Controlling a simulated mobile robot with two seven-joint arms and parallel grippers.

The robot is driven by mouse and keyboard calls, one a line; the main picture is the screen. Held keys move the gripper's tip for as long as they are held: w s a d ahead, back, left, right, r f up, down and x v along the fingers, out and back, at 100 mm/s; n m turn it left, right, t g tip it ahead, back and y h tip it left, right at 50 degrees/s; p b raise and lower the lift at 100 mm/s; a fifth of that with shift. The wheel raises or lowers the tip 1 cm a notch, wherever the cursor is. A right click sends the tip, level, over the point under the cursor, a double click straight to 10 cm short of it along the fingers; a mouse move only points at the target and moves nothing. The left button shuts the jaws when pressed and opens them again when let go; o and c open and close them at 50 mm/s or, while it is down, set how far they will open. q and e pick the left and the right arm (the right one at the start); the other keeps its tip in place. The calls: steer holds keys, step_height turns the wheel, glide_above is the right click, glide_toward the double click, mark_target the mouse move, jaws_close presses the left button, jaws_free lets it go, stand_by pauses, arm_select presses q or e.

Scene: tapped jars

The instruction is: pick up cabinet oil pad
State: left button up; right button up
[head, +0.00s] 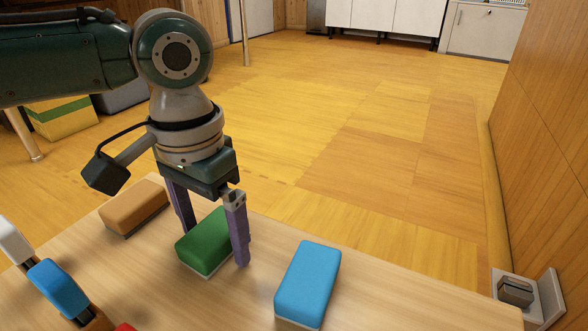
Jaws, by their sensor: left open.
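Three block-shaped pads with pale undersides lie on the wooden table: a brown-orange pad (134,207), a green pad (205,240) and a blue pad (308,283). I cannot tell from the picture which one is the cabinet oil pad. My left gripper (213,243) points down over the green pad, open, with one purple finger at its far left side and the other at its right side. The right finger hides part of the green pad. Whether the fingers touch it, I cannot tell. My right gripper is not in view.
At the lower left are a white-topped item (14,241), a blue-topped item (58,286) and part of a red one (125,327). A wooden wall (550,120) rises at the right.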

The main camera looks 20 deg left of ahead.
mark_target(213, 229)
arm_select(q)
steer(key=c, duration=1.5)
steer(key=shift+r, duration=0.1)
steer(key=shift+r+p, duration=7.15)
steer(key=shift+r, duration=2.8)
steer(key=o, duration=0.9)
steer(key=shift+c, duration=0.2)
steer(key=c, duration=0.6)
steer(key=shift+c, duration=0.2)
